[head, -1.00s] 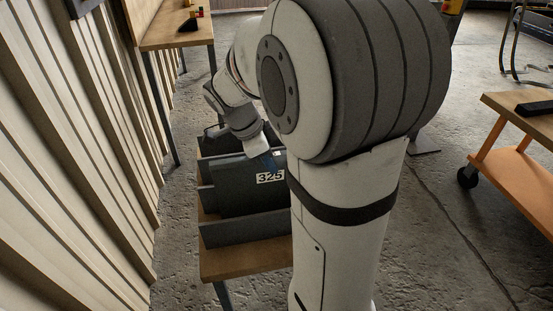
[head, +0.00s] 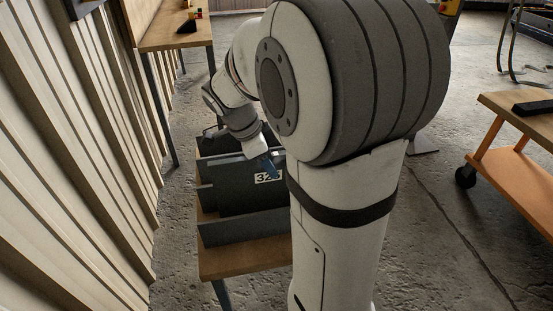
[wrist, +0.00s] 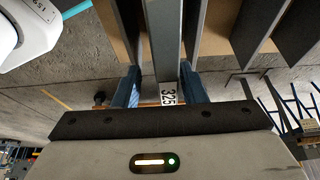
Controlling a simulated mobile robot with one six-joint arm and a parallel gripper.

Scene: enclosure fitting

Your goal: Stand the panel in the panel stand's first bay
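The grey panel (head: 236,194), with a white label reading 325, stands upright among the dark walls of the panel stand (head: 245,226). I cannot tell which bay is the first. My gripper (head: 270,166) is at the panel's upper edge, and a blue finger covers part of the label. In the wrist view the panel (wrist: 167,45) runs between the two blue fingers of my gripper (wrist: 160,88). The fingers look apart, with the label showing between them. Contact with the panel is not clear. My arm hides the right side of the stand and panel.
The stand rests on a small wooden table (head: 235,264). A corrugated wall (head: 75,150) runs close on the left. A wooden bench (head: 172,36) stands behind. An orange trolley (head: 515,178) is at the right, with open concrete floor between.

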